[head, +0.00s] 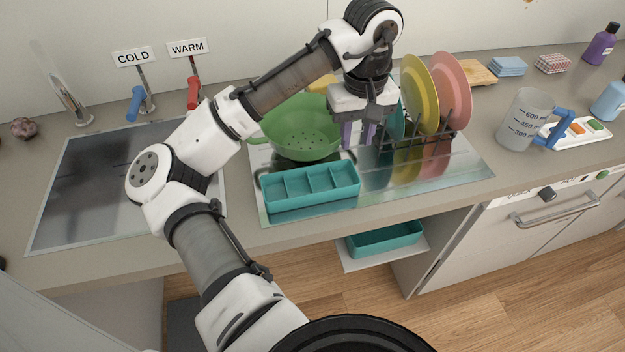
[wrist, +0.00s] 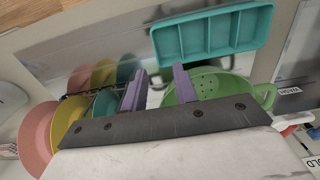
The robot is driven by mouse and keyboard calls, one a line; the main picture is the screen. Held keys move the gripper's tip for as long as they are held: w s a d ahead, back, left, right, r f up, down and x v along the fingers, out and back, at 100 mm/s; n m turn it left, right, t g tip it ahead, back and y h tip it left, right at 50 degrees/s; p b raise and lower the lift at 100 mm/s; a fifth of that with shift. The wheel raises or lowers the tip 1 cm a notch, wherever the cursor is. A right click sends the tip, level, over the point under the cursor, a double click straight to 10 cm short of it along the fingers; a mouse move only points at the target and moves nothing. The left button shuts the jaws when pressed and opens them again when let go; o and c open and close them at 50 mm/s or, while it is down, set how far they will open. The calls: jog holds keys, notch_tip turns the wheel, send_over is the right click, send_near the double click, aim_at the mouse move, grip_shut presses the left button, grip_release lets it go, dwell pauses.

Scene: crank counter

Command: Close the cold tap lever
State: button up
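The blue cold tap lever (head: 135,103) is at the back of the counter in the head view, under the COLD sign (head: 133,57). It hangs tilted down and to the left from its post; I cannot tell from this whether the tap is open or shut. My gripper (head: 357,136) points down over the drainer, right of the green colander and well to the right of the lever. Its purple fingers are apart with nothing between them, as the wrist view (wrist: 159,90) also shows. The blue lever is not clearly visible in the wrist view.
The red warm lever (head: 194,92) stands close right of the cold lever. A spout (head: 69,98) rises at left behind the dark sink (head: 100,165). The green colander (head: 300,128), teal divided tray (head: 312,189) and plate rack (head: 425,133) surround my gripper.

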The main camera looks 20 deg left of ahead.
send_over(356, 172)
jog(key=f, duration=0.3)
jog(key=a+f, duration=0.1)
jog(key=f, duration=0.1)
jog(key=shift+f, duration=0.15)
jog(key=shift+w+d+f+p, duration=0.15)
jog(key=shift+f+p, duration=0.25)
jog(key=shift+f, duration=0.5)
jog(key=shift+d+f+p, duration=0.15)
jog(key=shift+f+p, duration=0.25)
jog(key=shift+f, duration=0.55)
jog(key=shift+w+d+f+p, duration=0.15)
jog(key=shift+f+p, duration=0.25)
jog(key=shift+f, duration=0.5)
jog(key=shift+s, duration=0.1)
grip_shut()
